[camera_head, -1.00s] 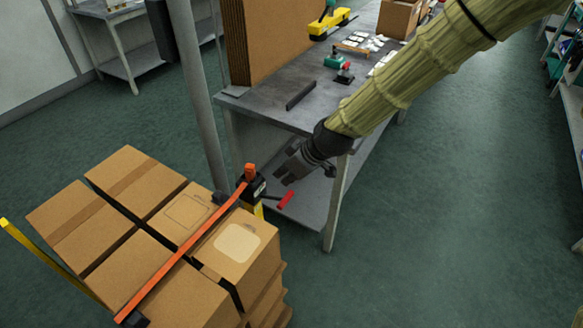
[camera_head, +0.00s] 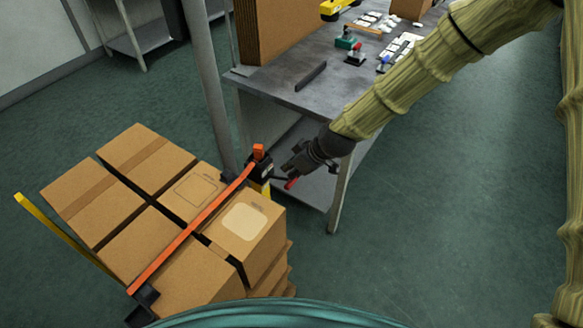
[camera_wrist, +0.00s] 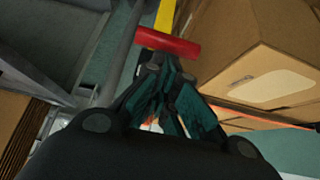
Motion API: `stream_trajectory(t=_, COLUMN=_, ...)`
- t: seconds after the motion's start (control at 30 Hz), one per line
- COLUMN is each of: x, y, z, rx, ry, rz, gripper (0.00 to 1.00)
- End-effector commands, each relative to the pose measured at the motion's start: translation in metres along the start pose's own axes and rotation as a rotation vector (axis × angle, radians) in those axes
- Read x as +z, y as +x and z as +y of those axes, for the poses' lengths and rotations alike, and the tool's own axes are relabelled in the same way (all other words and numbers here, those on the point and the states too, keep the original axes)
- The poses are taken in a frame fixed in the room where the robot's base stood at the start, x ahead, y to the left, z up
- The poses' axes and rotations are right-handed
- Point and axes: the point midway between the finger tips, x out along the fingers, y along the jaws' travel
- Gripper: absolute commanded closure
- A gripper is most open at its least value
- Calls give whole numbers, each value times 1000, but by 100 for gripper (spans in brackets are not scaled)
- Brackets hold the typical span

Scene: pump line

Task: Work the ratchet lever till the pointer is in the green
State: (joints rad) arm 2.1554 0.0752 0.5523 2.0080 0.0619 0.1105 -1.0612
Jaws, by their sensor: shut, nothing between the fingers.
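In the wrist view the red grip (camera_wrist: 165,42) lies crosswise just beyond the fingers of my gripper (camera_wrist: 168,78). My gripper is shut and empty, close to the grip; I cannot tell whether they touch. I cannot make out the pointer or a green zone in either view.
Cartons (camera_head: 150,150) under the orange strap (camera_head: 190,228) fill the left. A grey post (camera_head: 207,80) stands behind the ratchet. A grey workbench (camera_head: 285,85) with its leg (camera_head: 340,195) stands close beside my arm. The floor to the right is clear.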

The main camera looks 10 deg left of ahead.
Motion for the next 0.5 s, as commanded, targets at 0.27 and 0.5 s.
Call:
stream_trajectory(t=0.27, x=2, y=1, z=0, rx=-1, ry=2, rz=12, gripper=100)
stream_trajectory(t=0.5, x=6, y=2, z=0, rx=0, ry=1, rz=45, gripper=100)
